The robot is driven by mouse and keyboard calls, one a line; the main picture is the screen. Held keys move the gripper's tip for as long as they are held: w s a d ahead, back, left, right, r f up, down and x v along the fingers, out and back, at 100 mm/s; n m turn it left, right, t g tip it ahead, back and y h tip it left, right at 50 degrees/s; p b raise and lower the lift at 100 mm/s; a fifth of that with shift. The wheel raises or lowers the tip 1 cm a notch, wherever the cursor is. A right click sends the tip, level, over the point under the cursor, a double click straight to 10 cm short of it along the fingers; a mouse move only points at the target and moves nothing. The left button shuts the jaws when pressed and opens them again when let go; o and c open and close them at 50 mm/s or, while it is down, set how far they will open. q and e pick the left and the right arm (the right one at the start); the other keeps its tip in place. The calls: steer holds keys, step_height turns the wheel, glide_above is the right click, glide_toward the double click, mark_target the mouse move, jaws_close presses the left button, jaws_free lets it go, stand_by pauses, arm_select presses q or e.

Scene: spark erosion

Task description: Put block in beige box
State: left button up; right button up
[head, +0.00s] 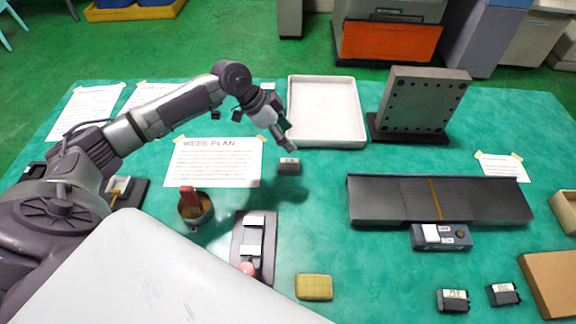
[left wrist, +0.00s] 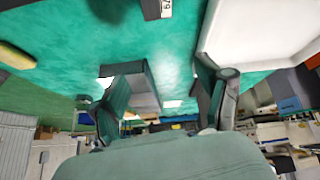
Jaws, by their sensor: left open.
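A small dark grey block (head: 289,167) with a white label on top lies on the green table, right of the week plan sheet. A labelled block (left wrist: 157,8) shows at the top edge of the left wrist view. My left gripper (head: 287,141) is open, just behind and above the block in the head view. Its two spread fingers (left wrist: 165,88) show in the left wrist view, with no clear grip on anything. My right gripper is out of view.
A white tray (head: 327,82) lies behind my gripper, with a drilled grey plate (head: 424,103) to its right. A long dark channel (head: 385,203) crosses the right side. Two other labelled blocks (head: 453,300) (head: 503,294) and a yellow sponge (head: 314,287) lie near the front.

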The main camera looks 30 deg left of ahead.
arm_select(q)
steer(key=s+a+m+g+y, duration=0.1)
steer(key=s+a+m+y, duration=0.1)
steer(key=a, duration=0.3)
steer(key=p, duration=0.1)
glide_above(288, 163)
steer(key=s+a, duration=0.2)
steer(key=f, duration=0.7)
steer(key=shift+w+f, duration=0.25)
steer(key=shift+w+d+f+p, duration=0.1)
steer(key=shift+d+f+p, duration=0.2)
steer(key=shift+f, duration=0.2)
steer(key=p+x, duration=0.1)
steer(key=x, duration=0.3)
steer(key=shift+w+f, duration=0.1)
steer(key=shift+w, duration=0.05)
steer(key=c, duration=1.4)
jaws_close()
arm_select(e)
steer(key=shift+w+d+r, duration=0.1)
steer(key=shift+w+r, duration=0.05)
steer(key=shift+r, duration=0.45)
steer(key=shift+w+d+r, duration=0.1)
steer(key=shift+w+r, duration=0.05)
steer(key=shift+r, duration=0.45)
